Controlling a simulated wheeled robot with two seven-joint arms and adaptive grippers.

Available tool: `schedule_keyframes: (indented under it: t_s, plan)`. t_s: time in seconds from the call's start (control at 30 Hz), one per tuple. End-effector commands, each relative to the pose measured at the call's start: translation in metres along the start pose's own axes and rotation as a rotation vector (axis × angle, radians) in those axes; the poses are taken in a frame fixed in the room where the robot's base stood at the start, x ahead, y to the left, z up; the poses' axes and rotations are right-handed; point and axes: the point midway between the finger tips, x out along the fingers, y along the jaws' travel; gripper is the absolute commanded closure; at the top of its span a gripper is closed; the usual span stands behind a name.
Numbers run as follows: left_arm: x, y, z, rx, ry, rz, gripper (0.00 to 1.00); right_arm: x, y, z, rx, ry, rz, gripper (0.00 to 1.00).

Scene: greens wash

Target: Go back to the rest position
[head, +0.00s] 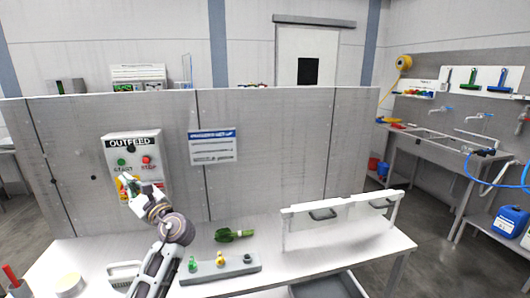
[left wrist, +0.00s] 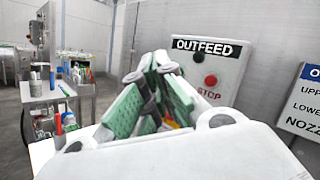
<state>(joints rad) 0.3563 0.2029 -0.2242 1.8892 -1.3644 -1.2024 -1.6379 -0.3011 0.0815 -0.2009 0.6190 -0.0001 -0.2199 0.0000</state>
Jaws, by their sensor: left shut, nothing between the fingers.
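My left gripper (head: 127,190) is raised in front of the lower part of the OUTFEED control box (head: 146,142) on the grey panel wall. Its fingers are shut with nothing between them; in the left wrist view the green-padded fingers (left wrist: 156,64) meet at the tips. The box has a green button (head: 121,162) and a red button (head: 146,160), both in clear view. A yellow and red part low on the box is mostly hidden behind the gripper. I cannot tell whether the gripper touches the box. My right gripper is not in view.
Below the arm is a white table (head: 270,255) with a grey block (head: 222,268) carrying several coloured fittings, a green leafy bunch (head: 234,235), and a clear guard (head: 340,222) at the right. A white sign (head: 213,147) hangs beside the box. A sink bench (head: 440,148) stands far right.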

Motion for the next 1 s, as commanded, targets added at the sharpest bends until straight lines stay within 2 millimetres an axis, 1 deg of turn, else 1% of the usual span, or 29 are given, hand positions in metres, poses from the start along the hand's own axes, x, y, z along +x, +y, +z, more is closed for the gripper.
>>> schedule_keyframes:
  t_s: [0.1,0.2,0.47,0.63,0.87,1.0]
  plan:
    - [0.0,0.0,0.0,0.0,0.0,0.0,1.0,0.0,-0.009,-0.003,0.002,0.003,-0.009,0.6]
    - [-0.001,0.003,-0.003,-0.012,0.011,0.002,1.0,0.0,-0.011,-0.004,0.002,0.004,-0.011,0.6]
    - [-0.008,0.012,-0.016,-0.069,0.059,0.014,1.0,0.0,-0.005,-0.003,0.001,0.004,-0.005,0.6]
    - [-0.015,0.022,-0.03,-0.126,0.109,0.03,1.0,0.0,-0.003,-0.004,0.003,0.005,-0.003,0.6]
    - [-0.033,0.044,-0.058,-0.251,0.215,0.072,1.0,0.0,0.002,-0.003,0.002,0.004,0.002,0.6]
    - [-0.052,0.065,-0.083,-0.367,0.314,0.127,1.0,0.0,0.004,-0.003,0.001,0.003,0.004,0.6]
